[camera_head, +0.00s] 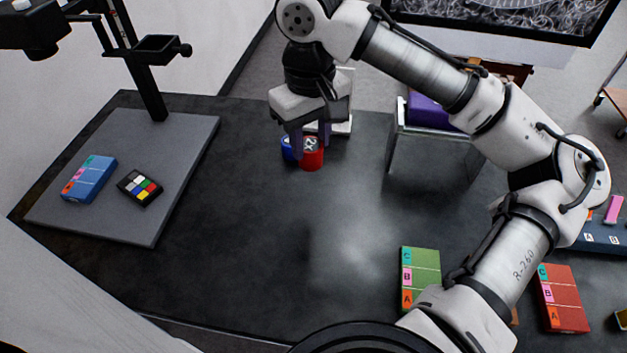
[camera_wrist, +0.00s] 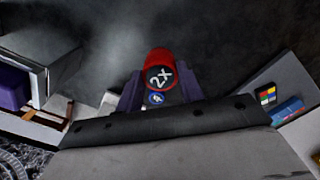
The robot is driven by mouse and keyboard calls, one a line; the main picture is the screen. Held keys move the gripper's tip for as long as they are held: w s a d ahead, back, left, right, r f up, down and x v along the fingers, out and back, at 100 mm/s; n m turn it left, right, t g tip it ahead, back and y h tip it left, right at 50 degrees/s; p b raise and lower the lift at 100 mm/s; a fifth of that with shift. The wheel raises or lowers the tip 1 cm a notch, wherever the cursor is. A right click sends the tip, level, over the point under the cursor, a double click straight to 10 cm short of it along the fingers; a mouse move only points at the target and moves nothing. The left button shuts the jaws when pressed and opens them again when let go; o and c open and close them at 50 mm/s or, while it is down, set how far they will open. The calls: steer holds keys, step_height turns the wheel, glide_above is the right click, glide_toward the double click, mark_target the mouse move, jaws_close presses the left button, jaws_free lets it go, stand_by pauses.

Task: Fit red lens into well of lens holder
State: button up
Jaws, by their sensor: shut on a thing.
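The red lens (camera_head: 312,158) is a short red cylinder with a dark top marked 2X. It shows between my fingers in the wrist view (camera_wrist: 157,56). My gripper (camera_head: 311,140) points down over the dark table and is shut on it. A blue piece (camera_head: 288,150) is just left of the red lens, partly hidden by a finger; a small blue disc with a white mark (camera_wrist: 156,99) shows between the fingers in the wrist view. I cannot tell for sure which thing is the lens holder. Whether the red lens touches the table is unclear.
A grey board (camera_head: 150,215) at left carries a blue labelled block (camera_head: 90,180), a colour-square tile (camera_head: 139,188) and a black stand (camera_head: 147,85). A clear-sided box (camera_head: 430,155) stands right of my gripper. Green (camera_head: 420,275) and red (camera_head: 563,300) blocks lie front right. The table's front middle is clear.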

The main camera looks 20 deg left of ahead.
step_height(320, 180, down, 12)
steer(key=shift+p, duration=0.4)
steer(key=shift+f, duration=0.2)
steer(key=o, duration=1)
steer(key=shift+r, duration=0.1)
